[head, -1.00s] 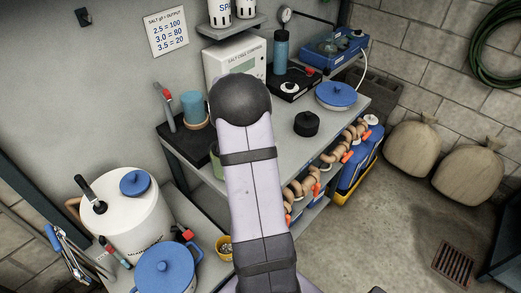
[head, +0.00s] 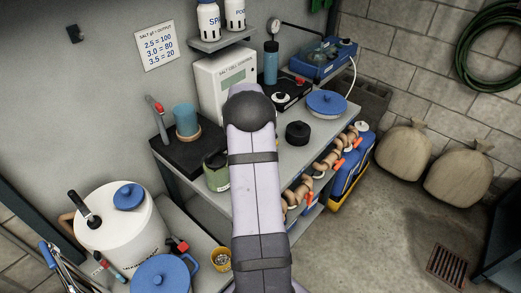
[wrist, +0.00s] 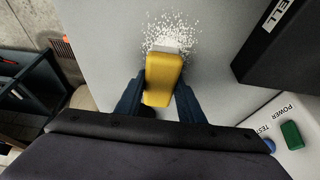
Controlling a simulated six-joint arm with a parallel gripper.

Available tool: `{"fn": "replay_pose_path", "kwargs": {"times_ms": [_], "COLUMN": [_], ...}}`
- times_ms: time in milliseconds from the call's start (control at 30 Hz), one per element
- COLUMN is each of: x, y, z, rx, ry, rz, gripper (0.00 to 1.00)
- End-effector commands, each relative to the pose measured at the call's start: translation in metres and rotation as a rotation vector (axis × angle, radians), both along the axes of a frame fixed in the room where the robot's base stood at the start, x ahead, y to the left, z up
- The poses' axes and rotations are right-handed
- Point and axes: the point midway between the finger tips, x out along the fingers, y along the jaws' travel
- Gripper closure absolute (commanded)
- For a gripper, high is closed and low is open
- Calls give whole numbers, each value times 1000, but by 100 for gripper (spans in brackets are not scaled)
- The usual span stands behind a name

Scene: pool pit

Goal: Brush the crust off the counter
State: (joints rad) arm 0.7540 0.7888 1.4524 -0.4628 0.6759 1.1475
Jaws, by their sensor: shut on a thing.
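In the wrist view, white crust (wrist: 172,25) lies as a patch of loose grains on the grey counter (wrist: 100,50). My gripper (wrist: 159,98) is shut on a yellow brush (wrist: 165,72), one dark finger on each side. The brush's pale bristle end is at the near edge of the crust and overlaps some grains. I cannot tell how hard it presses. In the head view my arm hides the gripper, the brush and the crust.
A black block (wrist: 285,50) stands right of the crust. The white salt cell controller (head: 222,78) is at the counter's back. A green cup (head: 216,170), a black knob-like lid (head: 297,133) and a blue-lidded pan (head: 327,103) stand around my arm.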

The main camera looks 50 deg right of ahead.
Motion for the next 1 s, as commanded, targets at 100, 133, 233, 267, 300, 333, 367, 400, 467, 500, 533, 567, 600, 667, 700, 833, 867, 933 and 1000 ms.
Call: {"fn": "replay_pose_path", "kwargs": {"times_ms": [100,133,233,267,300,333,367,400,467,500,533,567,600,667,700,833,867,933,1000], "x": [-1,-1,-1,-1,-1,-1,-1,-1,-1,-1,-1,-1,-1,-1,-1,-1,-1,-1,-1], "y": [-11,-14,-20,-19,-20,-20,-19,-19,-18,-18,-18,-19,-19,-19,-19,-19,-19,-19,-19], "z": [-1,-2,2,4,16,24,25,28,33,37,40,43,47,52,56,68,70,76,80], "rx": [2,3,1,2,-1,-1,1,2,2,2,2,1,1,1,1,1,1,1,1], "ry": [1,2,2,2,-1,-2,0,0,1,1,1,1,1,0,0,0,0,0,0], "rz": [-2,-2,-1,0,-1,0,-1,-1,0,0,0,0,1,1,1,0,0,0,0], "gripper": [83,83,83,83,83,83,83,83,83,83,83,83,83,83,83,83,83,83,83]}}
